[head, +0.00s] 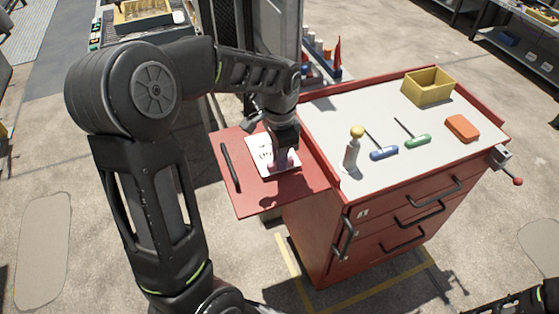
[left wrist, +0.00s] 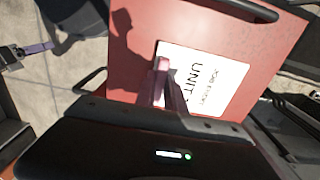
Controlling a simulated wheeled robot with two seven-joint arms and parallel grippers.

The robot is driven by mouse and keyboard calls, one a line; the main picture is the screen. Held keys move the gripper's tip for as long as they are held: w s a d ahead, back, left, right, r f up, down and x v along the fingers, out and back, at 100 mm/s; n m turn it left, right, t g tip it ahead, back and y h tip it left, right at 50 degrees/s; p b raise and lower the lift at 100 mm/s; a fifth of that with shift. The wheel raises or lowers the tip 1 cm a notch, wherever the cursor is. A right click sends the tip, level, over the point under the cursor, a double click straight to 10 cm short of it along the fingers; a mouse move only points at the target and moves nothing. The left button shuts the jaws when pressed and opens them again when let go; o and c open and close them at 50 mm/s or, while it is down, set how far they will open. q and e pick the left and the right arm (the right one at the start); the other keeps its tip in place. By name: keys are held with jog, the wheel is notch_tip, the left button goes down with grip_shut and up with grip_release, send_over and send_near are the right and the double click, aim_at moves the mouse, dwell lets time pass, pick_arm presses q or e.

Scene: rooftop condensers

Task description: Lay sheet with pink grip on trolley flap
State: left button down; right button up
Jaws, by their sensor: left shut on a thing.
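The white sheet (head: 262,157) with printed text lies over the red trolley flap (head: 300,188) in the head view. It also shows in the left wrist view (left wrist: 222,84), where its print reads "UNIT". Its pink grip (head: 283,163) is at the sheet's right side, under my left gripper (head: 283,150). My left gripper is shut on the grip, which shows in the left wrist view (left wrist: 163,64). The sheet looks flat and at or close above the flap; I cannot tell whether it touches. My right gripper is not seen.
A black handle (head: 230,167) runs along the flap's left edge. The flap's front part is bare.

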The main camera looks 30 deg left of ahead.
pick_arm(q)
jog(key=shift+f, duration=0.75)
jog(key=shift+f, duration=0.2)
jog(key=c, duration=1.4)
grip_release()
jog(key=shift+r, duration=0.1)
notch_tip(320, 180, up, 12)
jog(key=shift+r, duration=0.15)
